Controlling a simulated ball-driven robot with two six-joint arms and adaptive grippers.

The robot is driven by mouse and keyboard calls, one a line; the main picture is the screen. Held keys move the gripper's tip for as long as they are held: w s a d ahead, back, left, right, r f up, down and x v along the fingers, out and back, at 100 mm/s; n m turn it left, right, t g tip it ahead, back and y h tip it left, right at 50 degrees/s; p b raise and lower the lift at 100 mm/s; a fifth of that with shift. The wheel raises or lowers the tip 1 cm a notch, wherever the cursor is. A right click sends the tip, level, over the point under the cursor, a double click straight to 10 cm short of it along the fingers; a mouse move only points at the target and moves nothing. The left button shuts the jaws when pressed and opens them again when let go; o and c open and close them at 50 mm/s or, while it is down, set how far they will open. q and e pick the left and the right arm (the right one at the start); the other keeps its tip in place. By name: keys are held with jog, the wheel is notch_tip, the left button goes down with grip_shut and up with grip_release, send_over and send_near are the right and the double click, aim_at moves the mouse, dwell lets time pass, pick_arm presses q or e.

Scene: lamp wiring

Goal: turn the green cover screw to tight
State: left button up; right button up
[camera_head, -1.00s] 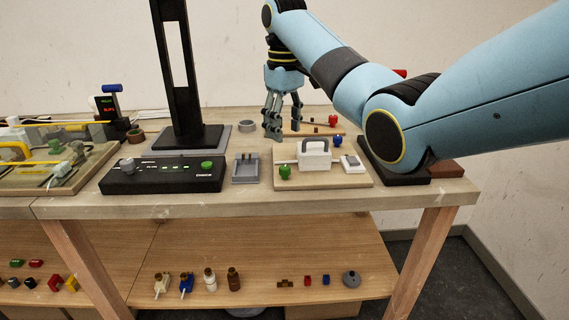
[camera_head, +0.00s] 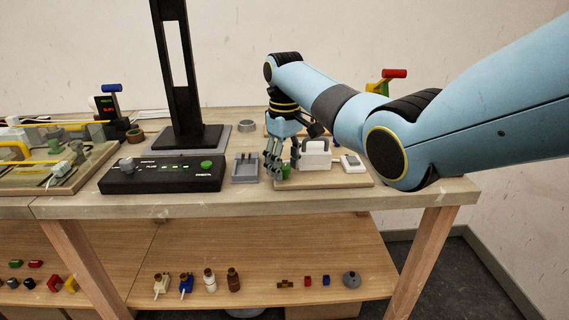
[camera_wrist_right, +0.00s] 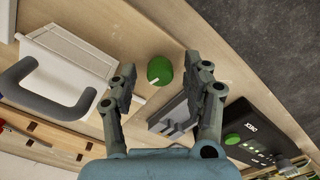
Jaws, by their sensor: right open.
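The green cover screw (camera_wrist_right: 160,70) is a round knob with a pale mark on its side. It stands on the wooden board (camera_head: 345,180) in front of the white block (camera_head: 316,155), which has a grey handle (camera_wrist_right: 45,88). In the head view the screw (camera_head: 286,172) is partly hidden by my fingers. My right gripper (camera_head: 277,170) points down at it. It also shows in the right wrist view (camera_wrist_right: 158,78), open, with the screw between the lines of its two fingertips and no clear contact. My left gripper is not in view.
A black control box (camera_head: 165,177) with a green button stands left of a grey tray (camera_head: 246,170). A white switch (camera_head: 352,163) sits on the board's right. A black post (camera_head: 185,75) rises behind. A lower shelf (camera_head: 330,255) holds small parts.

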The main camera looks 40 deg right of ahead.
jog(key=shift+c, duration=0.2)
grip_shut()
